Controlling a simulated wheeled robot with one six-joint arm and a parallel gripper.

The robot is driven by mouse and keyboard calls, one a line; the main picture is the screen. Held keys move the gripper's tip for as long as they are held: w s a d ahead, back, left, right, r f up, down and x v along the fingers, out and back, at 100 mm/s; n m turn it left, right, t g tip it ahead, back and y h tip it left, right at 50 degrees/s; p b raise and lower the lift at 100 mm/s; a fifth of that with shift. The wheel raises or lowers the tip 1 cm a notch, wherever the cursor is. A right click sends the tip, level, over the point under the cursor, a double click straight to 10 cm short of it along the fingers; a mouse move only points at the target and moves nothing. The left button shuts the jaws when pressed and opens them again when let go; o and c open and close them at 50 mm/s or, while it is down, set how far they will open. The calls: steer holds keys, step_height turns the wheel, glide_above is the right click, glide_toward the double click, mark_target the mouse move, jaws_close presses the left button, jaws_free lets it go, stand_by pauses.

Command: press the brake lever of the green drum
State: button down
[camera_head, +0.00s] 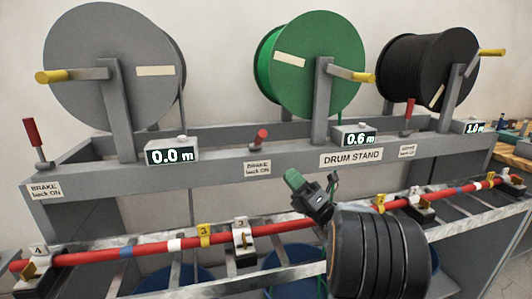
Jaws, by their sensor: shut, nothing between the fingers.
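The green drum (310,65) hangs on the stand in the middle of the head view, with a yellow-gripped crank at its right. Its brake lever (261,138) has a red grip and stands on the stand's rail below the drum, above a brake label. It leans and looks shorter than the upright red levers at the other drums. My gripper (293,179), black with a green tip, is shut and empty. In the picture it is below and to the right of the lever, with a gap between them. My arm hides part of the lower shelf.
A grey drum (105,65) with its red lever (33,135) is at left; a black drum (425,65) with its lever (408,115) is at right. Length displays (172,154) sit on the rail. A red cable (130,248) runs in clamps along the front.

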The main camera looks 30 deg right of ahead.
mark_target(258, 141)
steer(key=p+x, duration=0.2)
steer(key=x, duration=0.8)
steer(key=shift+r, duration=0.1)
stand_by(0.5)
